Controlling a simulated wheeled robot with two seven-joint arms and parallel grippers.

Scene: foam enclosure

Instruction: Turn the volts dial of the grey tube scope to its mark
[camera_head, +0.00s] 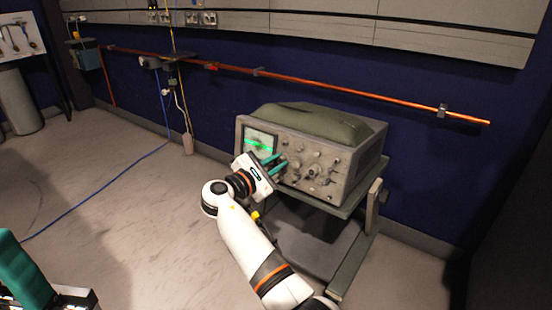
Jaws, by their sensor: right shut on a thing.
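The grey tube scope (345,165) stands on a tilted stand, its front panel with several knobs facing me. Its small screen (262,142) at the left of the panel shows a bright green trace. My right gripper (276,164) is at the panel, just right of and below the screen. Its teal fingers are shut on a dial there, which they mostly hide. The dial's lettering and mark are too small to read. Part of my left gripper (25,275) shows at the lower left corner, far from the scope; whether it is open cannot be told.
A green padded cover (315,122) lies on top of the scope. The stand (352,240) has a lower shelf. A copper pipe (330,92) runs along the blue wall behind. A blue cable (105,190) lies on the floor at the left. The floor between is clear.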

